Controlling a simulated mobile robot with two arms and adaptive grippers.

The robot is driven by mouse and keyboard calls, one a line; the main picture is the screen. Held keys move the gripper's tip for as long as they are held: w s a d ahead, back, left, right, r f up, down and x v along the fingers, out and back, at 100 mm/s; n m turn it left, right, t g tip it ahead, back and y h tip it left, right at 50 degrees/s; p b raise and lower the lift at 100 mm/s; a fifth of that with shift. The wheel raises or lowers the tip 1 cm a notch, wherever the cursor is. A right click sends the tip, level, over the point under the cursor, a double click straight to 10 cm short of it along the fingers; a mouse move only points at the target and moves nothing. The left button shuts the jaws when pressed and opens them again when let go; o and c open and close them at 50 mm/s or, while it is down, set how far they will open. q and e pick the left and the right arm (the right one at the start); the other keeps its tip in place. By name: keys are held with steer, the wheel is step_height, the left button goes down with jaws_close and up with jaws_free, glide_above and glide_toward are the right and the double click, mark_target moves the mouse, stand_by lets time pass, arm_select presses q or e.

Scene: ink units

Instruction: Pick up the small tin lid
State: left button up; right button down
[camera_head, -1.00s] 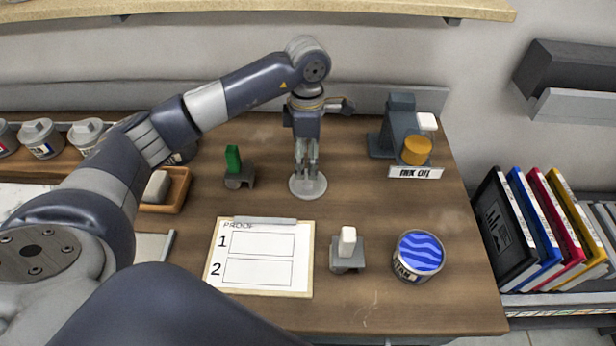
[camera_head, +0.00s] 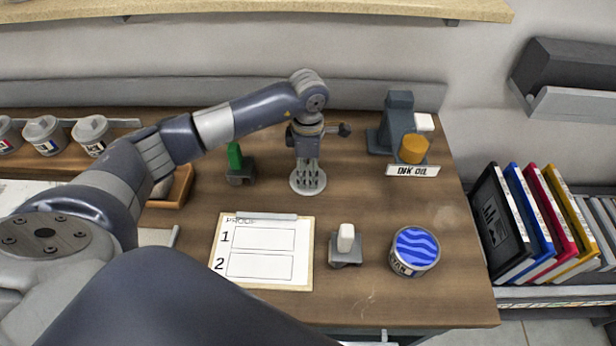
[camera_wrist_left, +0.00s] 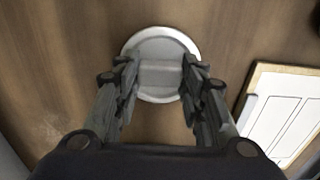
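The small tin lid (camera_head: 295,184) is a round, pale grey disc lying flat on the wooden table. In the left wrist view, the lid (camera_wrist_left: 160,98) has a raised bar-shaped grip across its middle. My left gripper (camera_head: 310,184) points straight down over the lid. In the left wrist view, the fingers of my left gripper (camera_wrist_left: 161,72) stand apart, one at each end of the raised grip. Whether the pads touch it is hard to see. My right gripper is not in view.
A green-handled stamp (camera_head: 235,158) stands left of the lid. A proof clipboard (camera_head: 262,285), a white-topped stamp (camera_head: 346,240) and a blue-topped tin (camera_head: 416,247) are in front. An ink oil stand (camera_head: 397,125) is behind right. Lidded tins (camera_head: 44,135) and an orange tray (camera_head: 180,190) are left.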

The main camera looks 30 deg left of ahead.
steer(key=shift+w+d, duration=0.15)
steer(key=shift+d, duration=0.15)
